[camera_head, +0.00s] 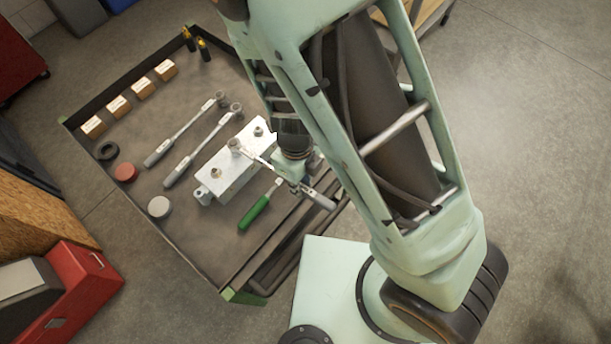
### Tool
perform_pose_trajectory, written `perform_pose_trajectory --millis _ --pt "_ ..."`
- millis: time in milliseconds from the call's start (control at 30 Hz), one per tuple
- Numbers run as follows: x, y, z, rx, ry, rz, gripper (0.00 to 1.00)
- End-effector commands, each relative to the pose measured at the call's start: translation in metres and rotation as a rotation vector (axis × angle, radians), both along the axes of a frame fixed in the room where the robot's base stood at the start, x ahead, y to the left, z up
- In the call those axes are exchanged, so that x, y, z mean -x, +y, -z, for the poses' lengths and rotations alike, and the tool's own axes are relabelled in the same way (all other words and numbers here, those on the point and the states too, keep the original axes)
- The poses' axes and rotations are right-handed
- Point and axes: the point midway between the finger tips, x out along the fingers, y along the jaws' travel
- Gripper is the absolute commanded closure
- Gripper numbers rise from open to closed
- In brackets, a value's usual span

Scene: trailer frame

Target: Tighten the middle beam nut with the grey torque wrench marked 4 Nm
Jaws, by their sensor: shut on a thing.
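The pale metal beam (232,178) lies on the cart top, with nuts showing at its near left end (215,174) and far right end (258,131). My gripper (294,184) is shut on a grey-handled wrench (321,200), right of the beam. The wrench's socket head (235,146) is over the middle of the beam and hides the middle nut. From this view I cannot tell whether the socket sits on the nut or hovers above it. The 4 Nm marking cannot be read.
Two more wrenches (186,131) (196,152) lie left of the beam on the dark cart (131,187). A green-handled tool (255,212) lies close to the beam's right. Small labelled boxes (118,106) and round pieces (125,172) line the left side.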

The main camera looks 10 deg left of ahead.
Motion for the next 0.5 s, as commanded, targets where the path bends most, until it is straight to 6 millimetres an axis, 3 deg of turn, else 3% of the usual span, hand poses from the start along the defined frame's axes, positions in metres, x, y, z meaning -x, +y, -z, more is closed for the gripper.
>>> perform_pose_trajectory --millis 500 --pt "0.0125 0.0068 -0.0003 -0.001 0.006 0.047 1.00"
